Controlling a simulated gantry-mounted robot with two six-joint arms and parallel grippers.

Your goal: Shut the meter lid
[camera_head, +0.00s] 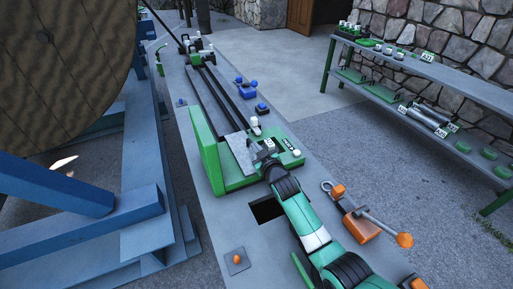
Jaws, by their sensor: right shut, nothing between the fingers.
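The cable meter is a green unit on the long grey bench, with a flat green base (232,182). A tall green panel (208,152) stands upright along its left side and looks like the lid, standing open. A grey plate (241,152) lies beside the panel. My right gripper (262,151) is shut and empty over the right part of the unit, to the right of the upright panel and apart from it. My right arm hides part of the base. My left gripper is not in view.
An orange clamp with a lever (365,224) sits on the bench right of my arm. Blue parts (246,88) stand farther back. A large wooden reel (55,65) on a blue frame (145,215) fills the left. A shelf (440,85) stands at the right.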

